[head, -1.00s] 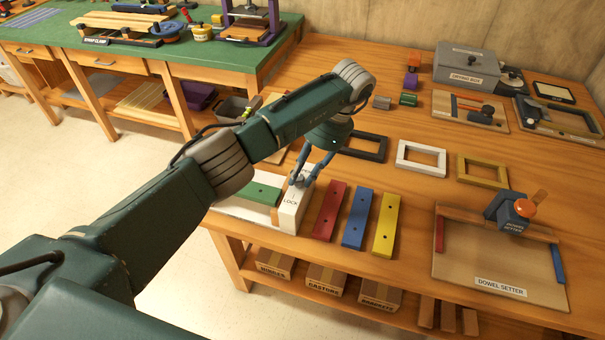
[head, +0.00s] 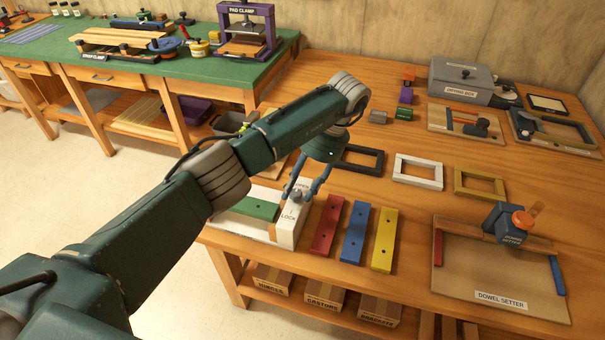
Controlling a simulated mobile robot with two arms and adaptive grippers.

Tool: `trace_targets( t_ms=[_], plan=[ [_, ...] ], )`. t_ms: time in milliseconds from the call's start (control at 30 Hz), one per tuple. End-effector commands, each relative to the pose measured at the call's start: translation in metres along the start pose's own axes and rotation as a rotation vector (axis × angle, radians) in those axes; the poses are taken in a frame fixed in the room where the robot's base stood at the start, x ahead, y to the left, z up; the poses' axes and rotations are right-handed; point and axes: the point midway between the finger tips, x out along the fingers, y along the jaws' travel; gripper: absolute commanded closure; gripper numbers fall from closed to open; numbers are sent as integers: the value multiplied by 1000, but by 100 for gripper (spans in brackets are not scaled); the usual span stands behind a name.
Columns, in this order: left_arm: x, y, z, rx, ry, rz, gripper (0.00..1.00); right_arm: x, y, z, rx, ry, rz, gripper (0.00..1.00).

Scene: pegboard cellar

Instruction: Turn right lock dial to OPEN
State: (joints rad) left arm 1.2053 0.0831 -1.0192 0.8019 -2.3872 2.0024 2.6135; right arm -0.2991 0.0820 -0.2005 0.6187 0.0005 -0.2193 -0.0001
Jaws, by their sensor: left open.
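The right lock dial (head: 296,196) is a small grey knob on a white block (head: 288,232) printed OPEN at the far side and LOCK at the near side. The block stands at the right end of a white fixture holding a green bar (head: 248,207). My left gripper (head: 299,195) points down over the block. Its two blue fingers are open, one on each side of the dial; I cannot tell whether they touch it. The fingers partly hide the dial, so its exact setting is unclear. My right gripper is not in view.
Red (head: 327,225), blue (head: 355,232) and yellow (head: 385,239) bars lie just right of the block. Black (head: 357,171), white (head: 418,183) and ochre (head: 479,196) frames lie behind them. A dowel setter board (head: 480,270) is at the right. The wooden table's front edge is close.

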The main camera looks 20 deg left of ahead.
Motion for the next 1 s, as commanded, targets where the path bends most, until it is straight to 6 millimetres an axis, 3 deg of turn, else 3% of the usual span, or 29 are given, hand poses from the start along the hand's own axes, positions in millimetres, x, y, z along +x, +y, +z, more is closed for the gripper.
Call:
trace_targets(
  t_ms=[400,533,700,1000],
  plan=[
    [-83,-2,2,-6,0,-5,57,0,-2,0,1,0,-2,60],
    [-102,-2,3,-7,-1,-4,57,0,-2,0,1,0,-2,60],
    [-113,-2,4,-7,-1,-2,57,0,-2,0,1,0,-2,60],
    [-114,-2,4,-6,-1,-1,57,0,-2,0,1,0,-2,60]
  ],
)
